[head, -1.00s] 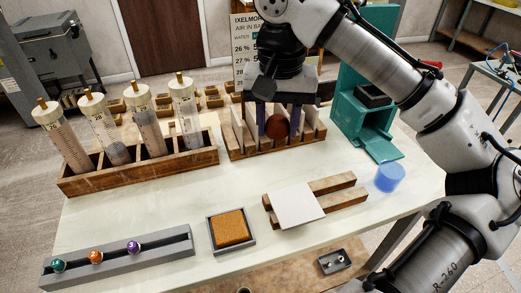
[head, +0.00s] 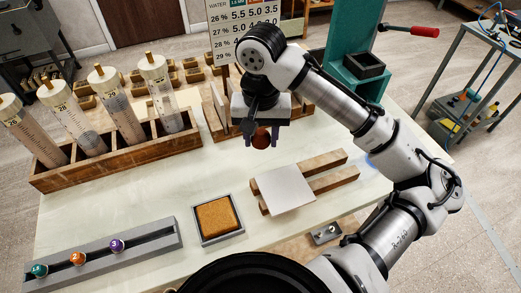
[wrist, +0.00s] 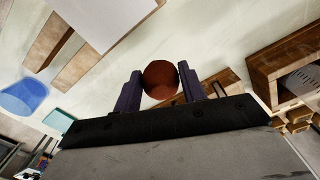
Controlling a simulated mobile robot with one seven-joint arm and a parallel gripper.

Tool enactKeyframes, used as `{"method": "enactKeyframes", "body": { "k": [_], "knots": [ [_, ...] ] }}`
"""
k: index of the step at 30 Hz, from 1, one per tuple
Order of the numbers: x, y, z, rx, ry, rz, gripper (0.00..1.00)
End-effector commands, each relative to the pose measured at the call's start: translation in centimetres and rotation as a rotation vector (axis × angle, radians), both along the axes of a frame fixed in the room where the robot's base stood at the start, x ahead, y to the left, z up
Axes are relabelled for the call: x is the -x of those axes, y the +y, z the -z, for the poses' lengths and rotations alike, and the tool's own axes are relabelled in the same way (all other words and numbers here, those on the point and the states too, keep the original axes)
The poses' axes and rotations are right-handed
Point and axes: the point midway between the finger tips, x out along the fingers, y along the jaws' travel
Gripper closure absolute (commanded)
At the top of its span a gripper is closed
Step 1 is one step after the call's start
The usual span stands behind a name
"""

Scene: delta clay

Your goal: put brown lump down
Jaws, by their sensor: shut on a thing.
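The brown lump (head: 261,138) is a round reddish-brown ball. My gripper (head: 262,140) is shut on it and holds it above the white table, in front of the slotted wooden rack (head: 217,118). In the wrist view the lump (wrist: 160,79) sits between the two dark purple fingers of my gripper (wrist: 160,88). A pale square plate (head: 284,190) lies across two wooden rails (head: 329,178), nearer the front of the table than the lump. The underside of the lump is clear of any surface.
A grey tray with an orange-brown pad (head: 216,216) stands left of the plate. A grey rail (head: 150,246) with three numbered balls is at front left. A wooden rack (head: 115,162) of tall cylinders stands at left. A teal press (head: 349,52) is behind my arm. Bare table lies between.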

Motion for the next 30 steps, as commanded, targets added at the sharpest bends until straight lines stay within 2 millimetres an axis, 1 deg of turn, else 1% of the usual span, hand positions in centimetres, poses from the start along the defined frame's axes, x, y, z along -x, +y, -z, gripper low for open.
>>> {"method": "enactKeyframes", "body": {
  "k": [1,7,13,16,23,26,27,30],
  "knots": [
    [0.1,0.0,0.8,-0.002,0.002,0.000,0.83],
    [0.0,0.0,2.5,-0.001,0.001,-0.001,0.83],
    [0.0,0.0,5.3,-0.002,0.002,0.000,0.83],
    [0.0,0.0,5.8,0.000,-0.001,-0.001,0.83],
    [0.0,0.0,5.8,0.001,-0.001,-0.001,0.83],
    [0.0,0.0,6.1,0.001,0.000,-0.001,0.83],
    [0.0,0.0,6.1,0.001,0.000,-0.001,0.56],
    [0.0,0.0,6.1,0.001,0.000,-0.001,0.43]
  ]
}}
